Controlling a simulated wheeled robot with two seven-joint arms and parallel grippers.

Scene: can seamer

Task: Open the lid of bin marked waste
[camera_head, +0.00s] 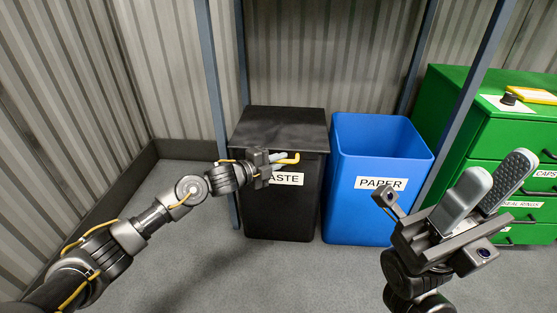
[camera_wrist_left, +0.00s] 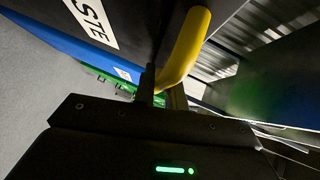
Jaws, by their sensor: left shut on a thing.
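The black waste bin (camera_head: 277,208) stands on the floor with a white label reading partly "ASTE"; my left gripper hides the first letter. Its black lid (camera_head: 284,126) lies shut on top. A yellow handle (camera_head: 290,158) sticks out at the lid's front edge. My left gripper (camera_head: 277,158) is at the handle and shut on it. In the left wrist view the yellow handle (camera_wrist_left: 186,47) runs down to between the fingers, with the bin's label (camera_wrist_left: 93,20) at the upper left. My right gripper (camera_head: 483,190) is open and empty, raised at the right.
A blue bin (camera_head: 376,178) marked PAPER, with no lid seen on it, stands right beside the waste bin. A green drawer cabinet (camera_head: 480,110) is at the right. Blue-grey posts (camera_head: 213,85) rise near the bins. The grey floor in front is clear.

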